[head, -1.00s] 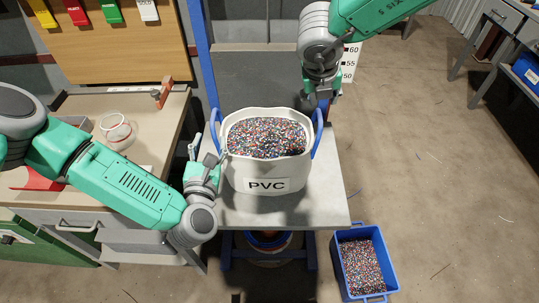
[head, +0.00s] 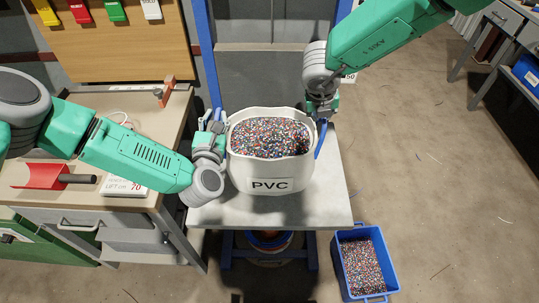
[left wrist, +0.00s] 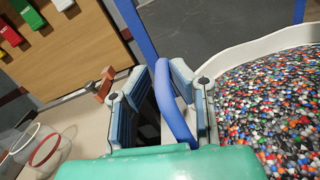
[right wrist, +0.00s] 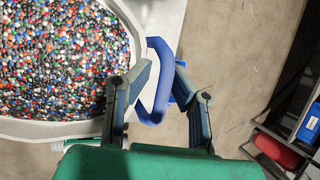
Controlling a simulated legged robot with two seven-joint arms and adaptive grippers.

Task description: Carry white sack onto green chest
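The white sack (head: 270,178), labelled PVC and full of coloured granules, stands upright on a grey platform. It has a blue handle loop at each side. My left gripper (head: 214,130) is at the left handle. In the left wrist view, that handle (left wrist: 175,108) passes between its open fingers. My right gripper (head: 322,112) is at the right handle (head: 321,140). In the right wrist view, the handle lies between its spread fingers (right wrist: 162,80). A green chest-like front (head: 40,246) shows at the lower left; its top is not clearly visible.
The grey platform (head: 320,208) has blue posts behind it. A workbench (head: 155,150) on the left holds a red scoop (head: 40,175). A blue bin of granules (head: 340,270) stands on the floor at front right. Open floor lies to the right.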

